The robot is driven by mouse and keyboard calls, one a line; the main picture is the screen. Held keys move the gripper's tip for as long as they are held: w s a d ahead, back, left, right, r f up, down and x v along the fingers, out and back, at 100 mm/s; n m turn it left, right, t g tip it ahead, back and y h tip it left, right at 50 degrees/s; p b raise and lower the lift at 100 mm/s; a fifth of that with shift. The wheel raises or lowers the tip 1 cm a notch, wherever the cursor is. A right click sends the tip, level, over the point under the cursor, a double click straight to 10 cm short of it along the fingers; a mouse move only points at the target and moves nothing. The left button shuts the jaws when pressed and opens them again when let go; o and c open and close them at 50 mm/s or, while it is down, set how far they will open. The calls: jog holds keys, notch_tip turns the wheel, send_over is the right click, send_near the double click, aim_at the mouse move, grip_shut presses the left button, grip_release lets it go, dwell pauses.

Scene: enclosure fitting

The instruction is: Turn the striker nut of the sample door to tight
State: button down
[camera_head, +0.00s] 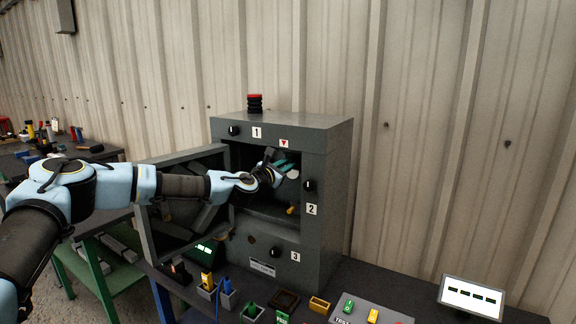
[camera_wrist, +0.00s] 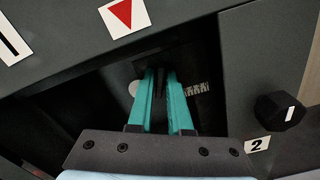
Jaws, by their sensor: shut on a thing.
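The grey enclosure (camera_head: 335,190) stands on the bench with its door (camera_head: 163,156) swung open to the left. My gripper (camera_head: 287,164) reaches into the upper part of the opening, below the red triangle mark (camera_head: 284,143). In the wrist view my gripper's teal fingers (camera_wrist: 167,78) are nearly parallel, closed on a small dark part, which I take to be the striker nut (camera_wrist: 159,82). The fingers hide most of it, so I cannot tell how far it is turned. A pale round spot (camera_wrist: 135,88) and a ruled light marking (camera_wrist: 196,89) lie either side.
Black knobs labelled 1 (camera_head: 234,131), 2 (camera_head: 309,186) and 3 (camera_head: 275,252) sit on the enclosure frame. A red-and-black stack light (camera_head: 255,103) stands on top. The opening's edges are close around my gripper.

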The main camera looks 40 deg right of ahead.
jog(key=shift+f+b, duration=0.1)
jog(key=shift+b, duration=0.4)
jog(key=shift+f+m+b, duration=0.15)
jog(key=shift+m+b, duration=6.5)
jog(key=shift+m, duration=1.1)
jog(key=shift+f+m+b, duration=0.15)
jog(key=shift+m+b, duration=6.5)
jog(key=shift+m, duration=1.1)
jog(key=shift+w, duration=0.1)
